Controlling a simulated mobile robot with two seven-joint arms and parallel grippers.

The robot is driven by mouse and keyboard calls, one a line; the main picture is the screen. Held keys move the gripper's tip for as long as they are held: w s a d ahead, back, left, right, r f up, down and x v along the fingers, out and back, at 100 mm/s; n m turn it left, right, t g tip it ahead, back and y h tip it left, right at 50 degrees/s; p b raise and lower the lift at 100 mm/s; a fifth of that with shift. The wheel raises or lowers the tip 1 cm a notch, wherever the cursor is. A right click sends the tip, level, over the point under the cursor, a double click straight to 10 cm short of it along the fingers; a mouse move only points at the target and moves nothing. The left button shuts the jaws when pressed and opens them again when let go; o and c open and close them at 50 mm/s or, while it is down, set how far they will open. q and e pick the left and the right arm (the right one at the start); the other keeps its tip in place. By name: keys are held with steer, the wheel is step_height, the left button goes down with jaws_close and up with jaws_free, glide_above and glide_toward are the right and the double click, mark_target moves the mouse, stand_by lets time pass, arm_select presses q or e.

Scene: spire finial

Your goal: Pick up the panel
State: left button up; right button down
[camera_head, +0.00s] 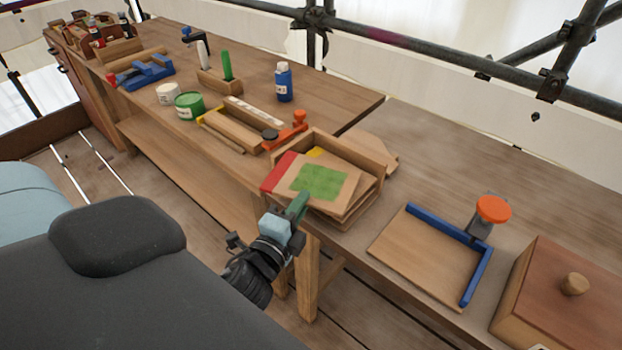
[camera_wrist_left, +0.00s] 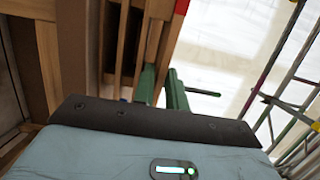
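The panel (camera_head: 322,181) is a flat wooden board with a green patch and a red strip along its left end. It lies on top of a stack of boards in a wooden tray (camera_head: 361,155), its near edge jutting out. My left gripper (camera_head: 299,203) is at that near edge. In the left wrist view, the green fingers (camera_wrist_left: 162,90) stand a small gap apart, with the panel's edge (camera_wrist_left: 170,42) running down toward the gap. Whether they touch or grip it cannot be told. My right gripper is not in view.
To the right are a board with a blue corner frame (camera_head: 478,262), an orange-knobbed tool (camera_head: 493,208) and a wooden box with a knob (camera_head: 560,305). To the left are an orange clamp (camera_head: 287,133), a green tin (camera_head: 189,106) and a blue bottle (camera_head: 283,83).

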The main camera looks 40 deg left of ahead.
mark_target(316, 187)
arm_select(q)
steer(key=shift+w, duration=0.25)
steer(key=w+p, duration=0.1)
steer(key=w, duration=0.3)
steer(key=shift+w+r, duration=0.1)
steer(key=shift+r, duration=0.05)
steer(key=shift+w+a, duration=0.1)
steer(key=shift+w, duration=0.35)
jaws_close()
steer(key=shift+r, duration=0.1)
